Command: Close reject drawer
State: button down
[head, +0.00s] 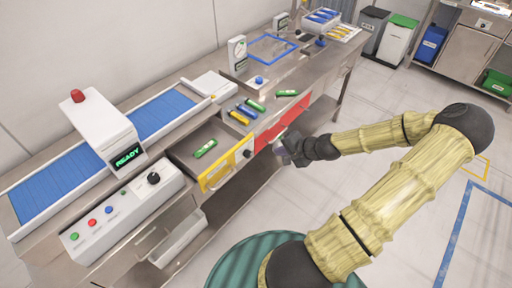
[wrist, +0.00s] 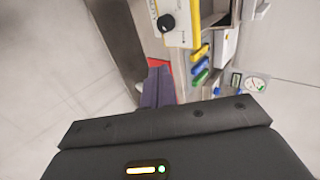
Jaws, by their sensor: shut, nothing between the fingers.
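A red front panel (head: 283,122), which I take for the reject drawer, is on the front of the steel bench. It looks about in line with the bench edge; I cannot tell whether a gap remains behind it. A sliver of red (wrist: 179,92) shows beside my fingers in the wrist view. My gripper (head: 281,152) is shut and empty, in front of the red panel's lower part; I cannot tell whether it touches. Its fingers also show in the wrist view (wrist: 157,88). Left of the panel, a yellow-framed front (head: 216,178) carries a black knob (head: 247,153).
A green piece (head: 205,148) lies in the open recess behind the yellow front. Several coloured pieces (head: 240,116) lie on the bench top. A blue conveyor (head: 165,115) and a control box (head: 125,207) stand at left. The floor at right is open.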

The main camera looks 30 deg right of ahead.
jog(key=p, duration=0.3)
send_near(250, 148)
notch_tip(250, 148, down, 3)
jog(key=shift+w+a+f+p, duration=0.15)
jog(key=shift+w+a+p, duration=0.15)
jog(key=shift+w, duration=0.4)
jog(key=shift+w+a+f+p, duration=0.15)
jog(key=shift+w+p, duration=0.1)
jog(key=shift+w, duration=0.4)
jog(key=shift+w+a+f+p, duration=0.15)
jog(key=shift+w+a+p, duration=0.15)
jog(key=shift+w, duration=0.4)
